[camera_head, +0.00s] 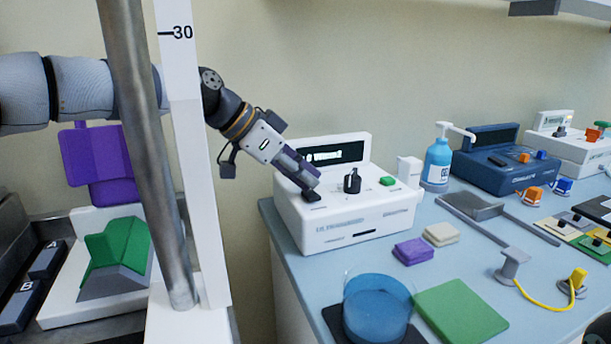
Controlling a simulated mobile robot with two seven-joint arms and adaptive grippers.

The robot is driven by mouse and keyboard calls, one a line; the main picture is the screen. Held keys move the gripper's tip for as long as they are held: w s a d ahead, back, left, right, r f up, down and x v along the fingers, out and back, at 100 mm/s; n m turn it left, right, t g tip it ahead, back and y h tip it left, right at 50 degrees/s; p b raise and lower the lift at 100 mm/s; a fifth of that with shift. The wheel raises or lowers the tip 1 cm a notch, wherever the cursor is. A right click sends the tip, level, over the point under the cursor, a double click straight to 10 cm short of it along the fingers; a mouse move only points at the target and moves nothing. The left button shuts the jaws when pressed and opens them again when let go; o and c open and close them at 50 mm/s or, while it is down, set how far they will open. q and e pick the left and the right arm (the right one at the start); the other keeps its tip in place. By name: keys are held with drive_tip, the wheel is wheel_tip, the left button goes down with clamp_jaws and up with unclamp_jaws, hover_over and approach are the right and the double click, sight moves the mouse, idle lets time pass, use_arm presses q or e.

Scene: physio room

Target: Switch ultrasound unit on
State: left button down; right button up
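The white ultrasound unit (355,222) stands at the left end of the blue-grey counter. Its dark display (335,154) shows small light text. A black knob (352,181) and a green button (387,181) sit on its sloped top. My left gripper (311,186) reaches down from the upper left to the left part of this top. Its fingers look closed together, with nothing visible between them. The fingertips are at a black rocker-like part (311,196); they partly cover it, and I cannot tell whether they touch it.
A metal pole (143,150) and a white height scale (186,130) stand left, with my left arm behind them. A blue-filled dish (378,308), purple block (413,251), green pad (462,312), blue bottle (437,163) and dark blue device (487,160) share the counter.

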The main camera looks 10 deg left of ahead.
use_arm(q)
drive_tip(key=shift+s+d+f+p, duration=0.25)
drive_tip(key=shift+s+d+p, duration=0.15)
drive_tip(key=shift+s, duration=0.35)
drive_tip(key=shift+s+d+f, duration=0.1)
drive_tip(key=shift+s+f, duration=0.05)
drive_tip(key=shift+f, duration=0.05)
drive_tip(key=v, duration=1.2)
drive_tip(key=shift+r, duration=0.45)
use_arm(e)
drive_tip(key=shift+w+r, duration=0.5)
drive_tip(key=shift+r, duration=0.05)
use_arm(q)
drive_tip(key=r, duration=0.1)
drive_tip(key=d+r+t, duration=0.1)
drive_tip(key=r, duration=0.1)
drive_tip(key=shift+w+d+m+y+p, duration=0.25)
drive_tip(key=shift+d+m+y+p, duration=0.1)
drive_tip(key=shift+m+y+p, duration=0.05)
use_arm(e)
drive_tip(key=shift+w+r+t, duration=0.4)
drive_tip(key=shift+w+r, duration=0.05)
drive_tip(key=shift+w, duration=0.05)
